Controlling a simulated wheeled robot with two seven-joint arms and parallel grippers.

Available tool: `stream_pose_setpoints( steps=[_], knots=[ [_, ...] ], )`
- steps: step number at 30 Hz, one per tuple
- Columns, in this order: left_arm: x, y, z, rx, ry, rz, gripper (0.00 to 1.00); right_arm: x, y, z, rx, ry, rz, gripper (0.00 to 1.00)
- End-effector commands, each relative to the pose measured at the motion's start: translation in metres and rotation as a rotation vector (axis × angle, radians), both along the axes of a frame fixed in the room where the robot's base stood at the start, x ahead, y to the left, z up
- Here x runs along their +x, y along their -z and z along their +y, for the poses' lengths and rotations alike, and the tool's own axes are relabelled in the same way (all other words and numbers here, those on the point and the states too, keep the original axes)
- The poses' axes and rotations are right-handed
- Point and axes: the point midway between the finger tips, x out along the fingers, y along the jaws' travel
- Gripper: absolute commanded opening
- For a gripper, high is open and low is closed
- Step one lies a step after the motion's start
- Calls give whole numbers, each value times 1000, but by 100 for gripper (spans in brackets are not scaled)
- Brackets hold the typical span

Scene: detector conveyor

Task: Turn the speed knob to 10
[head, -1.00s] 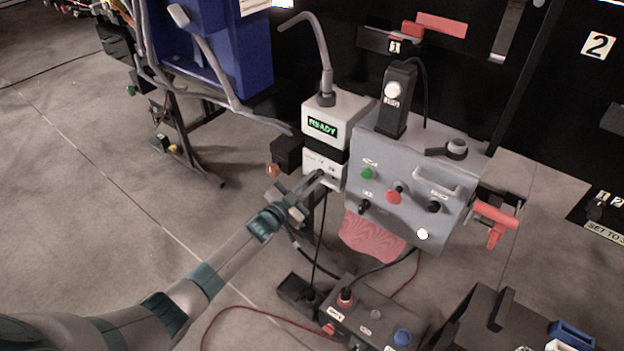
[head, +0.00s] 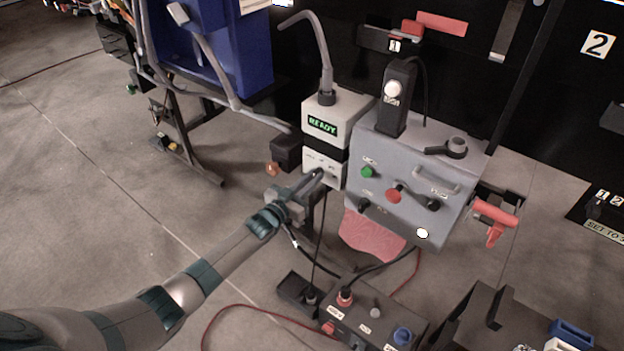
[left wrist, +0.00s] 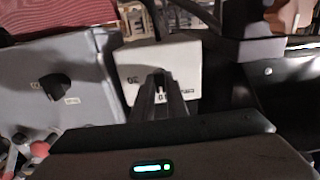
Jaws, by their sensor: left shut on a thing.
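A white control panel (head: 311,161) sits below a green READY display (head: 322,125) on a white box. My left gripper (head: 318,174) reaches it from the lower left, with its fingertips at the panel's face. In the left wrist view the gripper (left wrist: 159,78) is shut on a small knob on the white panel (left wrist: 190,58). The fingers hide almost all of the knob, so its pointer and setting cannot be read. Small dark scale marks show beside the fingers. My right gripper is not in view.
Right of the panel stands a grey box (head: 410,160) with a green button (head: 367,172), a red button (head: 393,195) and black knobs. A dark pedestal box (head: 372,318) and cables lie below. Open floor (head: 90,200) is at the left.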

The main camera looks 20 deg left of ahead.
Motion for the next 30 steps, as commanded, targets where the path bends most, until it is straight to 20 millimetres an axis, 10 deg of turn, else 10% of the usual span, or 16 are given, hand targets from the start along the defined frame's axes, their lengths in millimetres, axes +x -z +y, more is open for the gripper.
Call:
stream_pose_setpoints(
  steps=[5, 9, 30],
  knots=[
    [1, -2, 0, -4, 0, -2, 0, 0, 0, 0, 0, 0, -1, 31],
    [1, -2, 0, -3, 0, -2, 31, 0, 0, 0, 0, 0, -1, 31],
    [-28, 1, 10, 1, 1, 0, 31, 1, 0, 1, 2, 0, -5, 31]
  ],
)
